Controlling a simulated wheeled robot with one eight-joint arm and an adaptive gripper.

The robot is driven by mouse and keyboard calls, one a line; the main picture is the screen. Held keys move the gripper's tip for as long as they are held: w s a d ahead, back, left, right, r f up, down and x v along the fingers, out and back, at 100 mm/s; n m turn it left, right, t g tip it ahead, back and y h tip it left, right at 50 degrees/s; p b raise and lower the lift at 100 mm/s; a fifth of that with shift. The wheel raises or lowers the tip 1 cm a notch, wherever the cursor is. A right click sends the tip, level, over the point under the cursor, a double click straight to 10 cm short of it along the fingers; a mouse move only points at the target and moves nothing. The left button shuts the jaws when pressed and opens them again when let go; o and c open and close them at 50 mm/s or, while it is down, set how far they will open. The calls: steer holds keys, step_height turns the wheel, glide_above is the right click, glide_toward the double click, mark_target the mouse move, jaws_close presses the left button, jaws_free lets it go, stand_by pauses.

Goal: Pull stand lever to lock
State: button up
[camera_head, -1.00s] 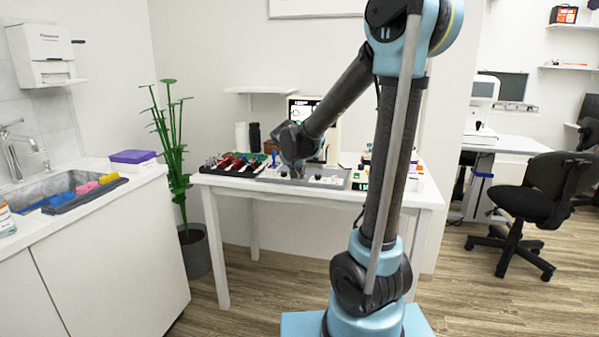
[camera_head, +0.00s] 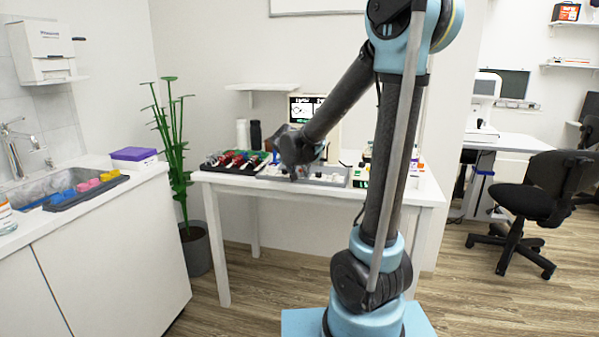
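My arm reaches over the white table (camera_head: 400,191) from the right, and its dark wrist covers part of what stands there. My gripper (camera_head: 293,174) is small and dark over a grey tray (camera_head: 325,182) on the table. I cannot tell whether it is open or shut, or whether it touches anything. A small blue upright piece (camera_head: 275,157) stands just left of the wrist; I cannot tell what it is. I cannot make out a stand lever. A pale device with a lit screen (camera_head: 306,107) stands behind the wrist, partly hidden.
A black tray of coloured items (camera_head: 234,162) is on the table's left. Small boxes (camera_head: 361,176) are at its right, partly behind my arm. A potted plant (camera_head: 181,165) and sink counter (camera_head: 95,210) stand left. A black chair (camera_head: 535,190) is at right.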

steer(key=v, duration=1.2)
stand_by(0.3)
steer(key=shift+w, duration=0.1)
